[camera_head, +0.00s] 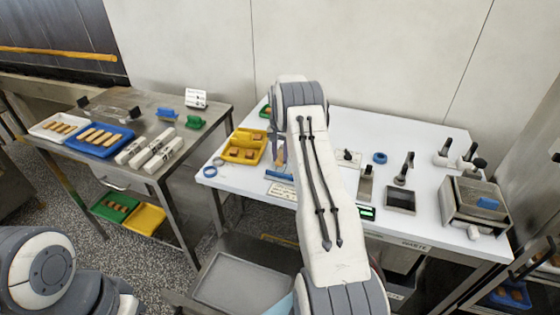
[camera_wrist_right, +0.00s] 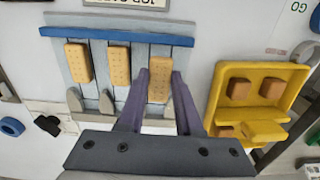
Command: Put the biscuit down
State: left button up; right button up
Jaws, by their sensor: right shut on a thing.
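My right gripper (camera_wrist_right: 162,77) is shut on a tan, dotted biscuit (camera_wrist_right: 159,88), with one purple finger on each side. The biscuit is over the right part of a slatted grey-blue rack (camera_wrist_right: 100,35) with a blue bar; I cannot tell whether it touches the slats. A left biscuit (camera_wrist_right: 78,63) and a middle biscuit (camera_wrist_right: 119,67) lie on the rack, side by side, to the left of the held one. In the head view my right arm hides most of the gripper and the rack; the rack's blue edge (camera_head: 279,176) shows. My left gripper is out of view.
A yellow tray (camera_wrist_right: 299,85) with brown blocks is right of the rack in the wrist view; it is on the white table (camera_head: 232,182) in the head view. Tools and a metal box (camera_head: 474,205) stand at the table's right. A steel table (camera_head: 215,115) with trays is at left.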

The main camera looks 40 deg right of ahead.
aim_at(280, 159)
notch_tip(280, 159, down, 2)
jog(key=shift+f+p, duration=0.25)
jog(key=shift+p, duration=0.2)
jog(key=shift+f, duration=0.35)
jog(key=o, duration=1)
jog(key=shift+s, duration=0.1)
